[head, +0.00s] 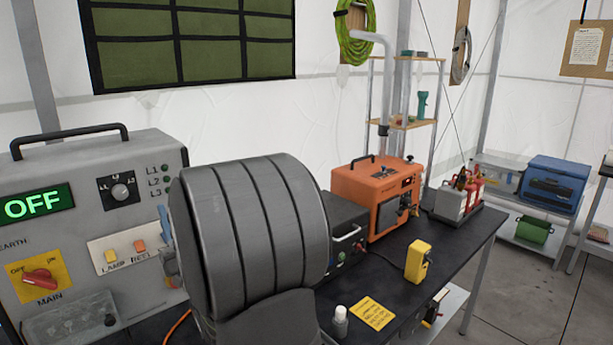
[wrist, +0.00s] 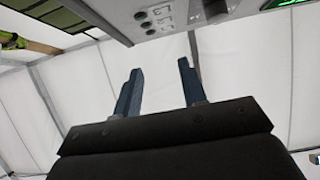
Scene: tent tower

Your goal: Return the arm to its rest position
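My gripper (wrist: 160,88) shows in the wrist view with its two blue-grey fingers apart and nothing between them. Behind the fingers are white tent wall and roof poles. In the head view my arm's large dark grey rounded link fills the lower middle, and a small part of the gripper (head: 166,238) shows at its left edge, close in front of the grey power panel (head: 70,160). The panel's display (head: 38,203) reads OFF in green. Its red main knob (head: 38,280) sits on a yellow plate. Whether the gripper touches the panel cannot be told.
A black table (head: 462,240) holds an orange box (head: 375,195), a dark grey box (head: 345,225), a yellow device (head: 417,260), a small white-capped bottle (head: 340,322) and a yellow note (head: 372,313). A shelf rack (head: 410,125) stands behind. Table space right of the yellow device is clear.

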